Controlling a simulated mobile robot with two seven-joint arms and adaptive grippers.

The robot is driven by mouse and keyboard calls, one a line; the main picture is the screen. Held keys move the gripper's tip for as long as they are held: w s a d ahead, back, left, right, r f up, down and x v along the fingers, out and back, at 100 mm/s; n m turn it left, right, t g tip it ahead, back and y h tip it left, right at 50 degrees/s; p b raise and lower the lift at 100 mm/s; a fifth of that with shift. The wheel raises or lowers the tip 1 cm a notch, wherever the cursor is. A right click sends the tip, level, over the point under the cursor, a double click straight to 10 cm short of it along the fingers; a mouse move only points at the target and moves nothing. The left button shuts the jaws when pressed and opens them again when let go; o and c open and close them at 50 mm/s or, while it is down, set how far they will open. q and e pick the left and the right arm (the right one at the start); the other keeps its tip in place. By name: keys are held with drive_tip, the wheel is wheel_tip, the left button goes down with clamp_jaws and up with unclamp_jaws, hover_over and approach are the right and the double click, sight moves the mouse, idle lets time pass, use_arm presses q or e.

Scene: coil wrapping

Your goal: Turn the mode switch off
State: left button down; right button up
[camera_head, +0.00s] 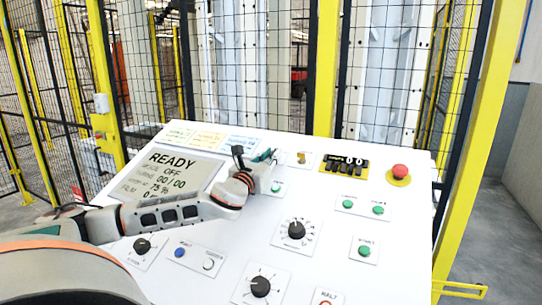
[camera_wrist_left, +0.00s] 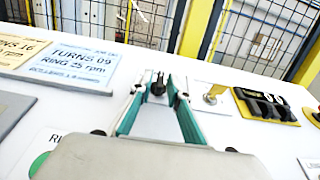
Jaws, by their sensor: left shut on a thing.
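My left gripper (camera_head: 265,157) reaches over the upper middle of the white control panel. In the left wrist view its two teal fingers (camera_wrist_left: 158,98) are closed around a small black knob (camera_wrist_left: 158,86), which appears to be the mode switch. Its label is hidden by the gripper. My right gripper is not in view.
Black dials (camera_head: 296,230) and green buttons (camera_head: 364,251) lie nearer. A yellow-framed mesh fence stands behind the white panel (camera_head: 395,230).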

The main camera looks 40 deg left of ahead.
use_arm(q)
drive_tip(key=c, duration=2.2)
unclamp_jaws()
drive_tip(key=shift+v, duration=5.95)
